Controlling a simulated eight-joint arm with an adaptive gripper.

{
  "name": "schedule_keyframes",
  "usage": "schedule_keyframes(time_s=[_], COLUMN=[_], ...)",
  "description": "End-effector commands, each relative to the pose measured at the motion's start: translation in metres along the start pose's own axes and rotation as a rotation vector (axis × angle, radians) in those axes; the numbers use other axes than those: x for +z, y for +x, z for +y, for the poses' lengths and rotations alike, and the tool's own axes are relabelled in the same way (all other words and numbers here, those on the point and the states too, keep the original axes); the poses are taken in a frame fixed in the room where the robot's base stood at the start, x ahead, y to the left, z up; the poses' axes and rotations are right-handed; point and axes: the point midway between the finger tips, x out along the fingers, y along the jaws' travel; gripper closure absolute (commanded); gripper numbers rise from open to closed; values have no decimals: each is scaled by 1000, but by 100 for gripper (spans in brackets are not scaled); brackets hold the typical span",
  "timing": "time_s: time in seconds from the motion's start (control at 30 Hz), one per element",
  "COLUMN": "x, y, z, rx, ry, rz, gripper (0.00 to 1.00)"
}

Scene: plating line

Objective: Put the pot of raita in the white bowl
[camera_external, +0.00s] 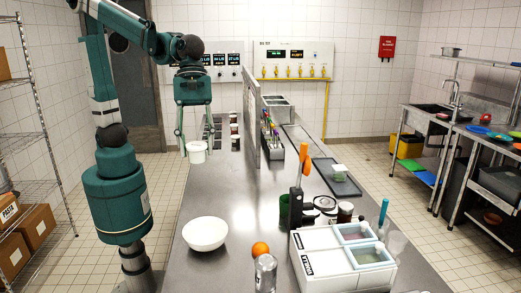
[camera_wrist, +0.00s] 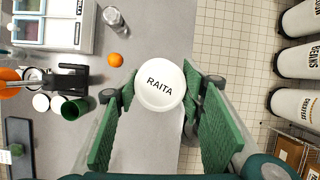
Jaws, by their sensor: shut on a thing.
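The pot of raita (camera_external: 197,152) is a small white tub. Its round white lid, printed RAITA, faces the wrist camera (camera_wrist: 160,86). My gripper (camera_external: 196,146) points down and is shut on the pot, with one green finger on each side. It holds the pot above the left part of the counter, near its left edge. The white bowl (camera_external: 205,234) stands empty on the counter, nearer the external camera than the pot and apart from it. The bowl does not show in the wrist view.
An orange (camera_external: 260,249), a clear glass (camera_external: 265,272) and a white container unit (camera_external: 335,268) stand right of the bowl. A dark green cup (camera_external: 284,208) stands beyond them. An upright panel (camera_external: 250,115) divides the far counter. The counter between pot and bowl looks clear.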

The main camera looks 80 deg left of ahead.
Motion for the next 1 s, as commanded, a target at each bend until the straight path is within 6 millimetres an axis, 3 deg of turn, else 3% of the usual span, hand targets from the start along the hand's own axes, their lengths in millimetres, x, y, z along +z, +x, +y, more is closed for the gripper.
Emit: schedule_keyframes(time_s=[0.7,1.0], x=[-60,-76], y=[149,187], z=[2,2], rx=[0,0], ry=[0,0], rz=[0,0], gripper=[74,74])
